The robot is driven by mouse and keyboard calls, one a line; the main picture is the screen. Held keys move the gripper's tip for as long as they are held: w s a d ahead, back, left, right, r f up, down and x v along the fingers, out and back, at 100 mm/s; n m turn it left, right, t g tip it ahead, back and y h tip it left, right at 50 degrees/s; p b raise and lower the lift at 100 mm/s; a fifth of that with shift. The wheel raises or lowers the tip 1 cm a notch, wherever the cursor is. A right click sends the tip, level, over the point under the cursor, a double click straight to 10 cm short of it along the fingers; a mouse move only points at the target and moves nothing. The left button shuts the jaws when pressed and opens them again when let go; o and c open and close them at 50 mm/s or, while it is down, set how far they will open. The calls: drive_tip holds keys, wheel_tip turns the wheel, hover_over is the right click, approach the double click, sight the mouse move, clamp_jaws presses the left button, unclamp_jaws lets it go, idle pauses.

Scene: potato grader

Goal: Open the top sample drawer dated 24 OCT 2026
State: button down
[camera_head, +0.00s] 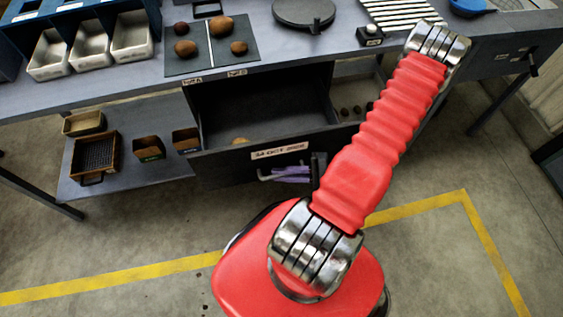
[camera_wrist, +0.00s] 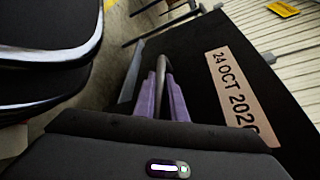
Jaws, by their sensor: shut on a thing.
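The dark top drawer (camera_head: 225,165) stands pulled out from under the bench, its inside showing. Its front carries a label reading 24 OCT 2026 (camera_head: 280,150), also large in the wrist view (camera_wrist: 238,97). My gripper (camera_head: 287,173), with purple fingers, is at the drawer front just below the label. In the wrist view my gripper (camera_wrist: 163,90) is shut on the grey bar handle (camera_wrist: 158,45). The fingers hide part of the handle.
The bench top above holds metal trays (camera_head: 90,42), a dark mat (camera_head: 188,58) with several potatoes and a round black plate (camera_head: 304,12). A lower shelf (camera_head: 125,180) at left holds small boxes. The floor before the drawer is open, with yellow lines (camera_head: 120,277).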

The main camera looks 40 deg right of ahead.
drive_tip(key=shift+s+a, duration=0.15)
drive_tip(key=shift+s, duration=0.15)
drive_tip(key=c, duration=2.1)
unclamp_jaws()
drive_tip(key=v, duration=1.4)
